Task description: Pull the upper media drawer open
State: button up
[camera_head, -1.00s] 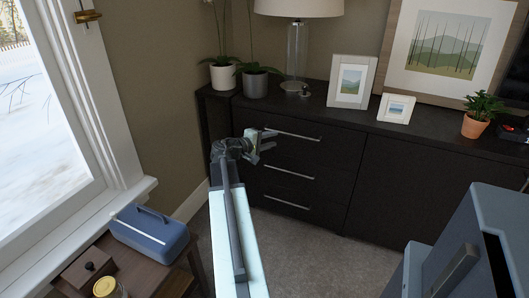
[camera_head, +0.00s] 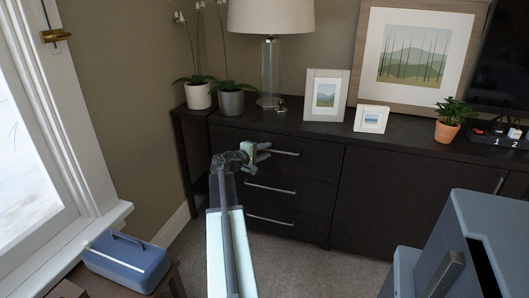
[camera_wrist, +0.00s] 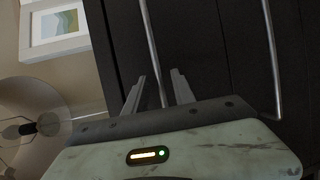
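The black cabinet (camera_head: 395,195) has a stack of three drawers at its left. The upper media drawer (camera_head: 318,168) is flush with the cabinet front and has a thin metal bar handle (camera_head: 286,153). My gripper (camera_head: 264,152) is at the left part of this handle and hides some of it. In the wrist view, the two fingers of my gripper (camera_wrist: 157,88) stand apart. The upper handle (camera_wrist: 151,45) runs into the gap between them. I cannot tell whether either finger touches the bar.
The middle drawer handle (camera_head: 270,188) and lower handle (camera_head: 270,219) lie below. A lamp (camera_head: 270,70), potted orchids (camera_head: 231,103) and picture frames (camera_head: 326,95) stand on top. A blue toolbox (camera_head: 126,262) is at the lower left. Grey carpet (camera_head: 335,270) in front is clear.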

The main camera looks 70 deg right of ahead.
grip_shut()
dwell(0.7)
dwell(0.5)
